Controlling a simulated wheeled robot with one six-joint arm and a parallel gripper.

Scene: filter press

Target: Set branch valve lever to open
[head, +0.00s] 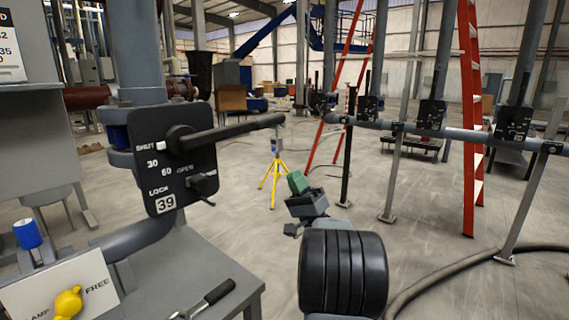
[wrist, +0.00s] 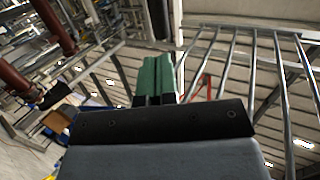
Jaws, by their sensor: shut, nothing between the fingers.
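A black valve plate marked 39 (head: 165,185) is mounted on a grey pipe at the left in the head view. It reads SHUT, 30, 60, OPEN and LOCK. Its long black lever (head: 232,131) sticks out to the right, nearly level and tilted slightly up. A smaller dark lock knob (head: 203,184) sits below it. My gripper (head: 298,182), with green fingers, is right of and below the lever's tip, apart from it. The wrist view shows the green fingers (wrist: 155,78) together and empty; the valve cannot be made out there.
A grey bench (head: 222,270) below the valve holds a black-handled tool (head: 207,298). A yellow knob (head: 68,302) and blue cylinder (head: 28,233) are at lower left. A horizontal pipe (head: 465,134) with several upright levers crosses the right. A yellow tripod (head: 275,170) and red ladder (head: 470,120) stand behind.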

